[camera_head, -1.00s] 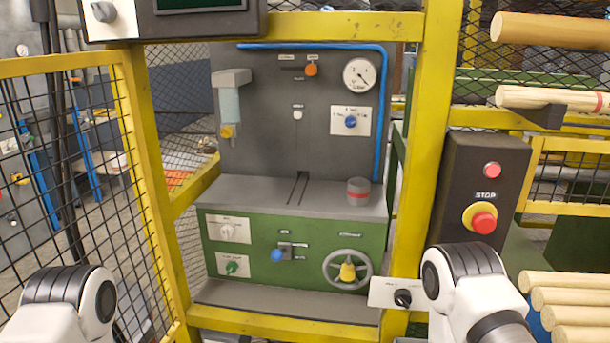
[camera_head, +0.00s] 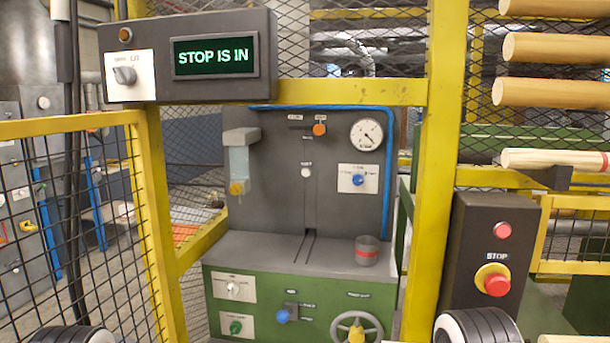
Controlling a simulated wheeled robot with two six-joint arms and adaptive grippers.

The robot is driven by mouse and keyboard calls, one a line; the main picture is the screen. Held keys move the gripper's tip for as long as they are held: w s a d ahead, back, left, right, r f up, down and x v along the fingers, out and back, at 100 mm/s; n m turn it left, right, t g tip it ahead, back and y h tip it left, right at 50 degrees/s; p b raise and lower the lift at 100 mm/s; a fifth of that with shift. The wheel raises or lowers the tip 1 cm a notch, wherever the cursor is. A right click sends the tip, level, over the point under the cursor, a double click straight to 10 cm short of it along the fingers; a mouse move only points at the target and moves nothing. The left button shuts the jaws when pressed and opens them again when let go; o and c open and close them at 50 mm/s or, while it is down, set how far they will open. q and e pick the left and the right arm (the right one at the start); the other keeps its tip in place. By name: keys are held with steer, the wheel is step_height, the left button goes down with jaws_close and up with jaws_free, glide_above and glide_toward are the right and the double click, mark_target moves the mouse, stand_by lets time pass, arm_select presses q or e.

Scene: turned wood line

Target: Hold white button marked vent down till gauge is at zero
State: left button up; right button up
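A small white button (camera_head: 306,172) sits on the grey upright panel behind the yellow frame; its label is too small to read. A round white gauge (camera_head: 367,134) is up and right of it. Its dark needle seems to point to the lower right, and its figures are too small to read. Nothing touches the button. Neither gripper is in view; only rounded parts of my two arms show at the bottom edge.
A display box (camera_head: 223,57) reads "STOP IS IN". A red stop button (camera_head: 497,284) is on a dark box at right. Yellow posts (camera_head: 432,160) and mesh frame the opening.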

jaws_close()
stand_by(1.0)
